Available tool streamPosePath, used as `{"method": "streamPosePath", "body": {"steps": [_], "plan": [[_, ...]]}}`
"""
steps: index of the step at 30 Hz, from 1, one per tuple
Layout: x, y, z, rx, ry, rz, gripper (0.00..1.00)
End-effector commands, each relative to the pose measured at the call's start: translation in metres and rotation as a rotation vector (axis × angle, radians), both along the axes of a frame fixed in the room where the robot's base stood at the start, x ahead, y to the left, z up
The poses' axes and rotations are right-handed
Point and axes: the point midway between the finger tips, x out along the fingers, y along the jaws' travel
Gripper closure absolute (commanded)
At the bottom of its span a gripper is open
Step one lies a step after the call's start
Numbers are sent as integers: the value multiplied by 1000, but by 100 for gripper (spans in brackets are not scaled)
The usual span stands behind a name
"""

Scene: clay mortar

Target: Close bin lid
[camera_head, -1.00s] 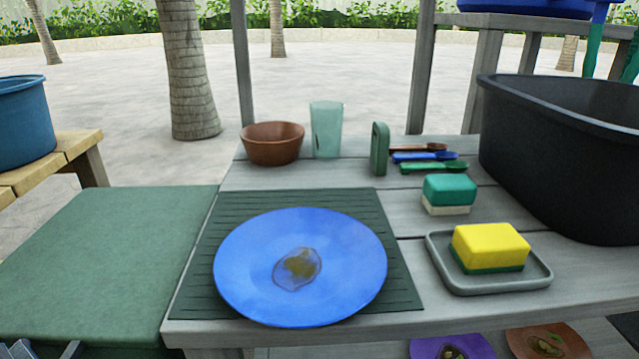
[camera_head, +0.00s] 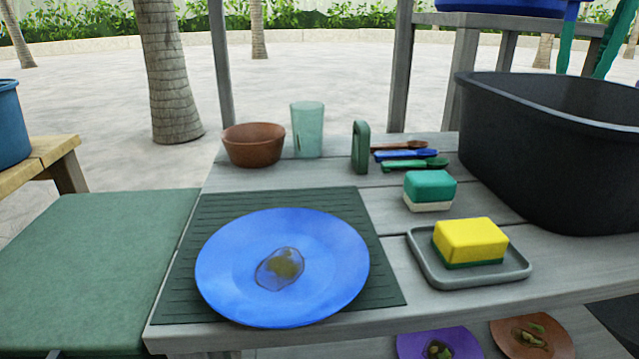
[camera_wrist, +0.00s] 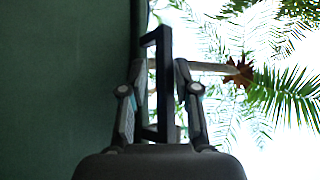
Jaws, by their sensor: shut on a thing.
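The bin lid, a flat dark green panel, lies left of the grey table in the head view (camera_head: 95,265) and looks about level with the tabletop. A green panel, apparently the lid, fills the left of the wrist view (camera_wrist: 65,90). A black bar handle (camera_wrist: 163,50) stands beside it. My gripper (camera_wrist: 158,78) has a finger on each side of this handle and is shut on it. The bin body and the lid's front edge are out of the head view, so I cannot tell whether the lid is fully down.
The grey table holds a blue plate (camera_head: 325,245) on a dark mat, a yellow sponge (camera_head: 470,240) on a tray, a brown bowl (camera_head: 253,148) and a black tub (camera_head: 530,150). A wooden bench (camera_head: 45,158) with a blue bucket (camera_head: 10,120) stands behind the lid.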

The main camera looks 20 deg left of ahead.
Motion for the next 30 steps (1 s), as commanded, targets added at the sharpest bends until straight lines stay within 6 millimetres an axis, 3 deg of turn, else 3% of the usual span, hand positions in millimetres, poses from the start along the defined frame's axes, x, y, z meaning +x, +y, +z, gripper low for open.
{"method": "streamPosePath", "body": {"steps": [16, 30], "plan": [[-11, -57, -34, -4, -1, 4, 75], [-11, -65, -38, -2, -1, 4, 75]]}}
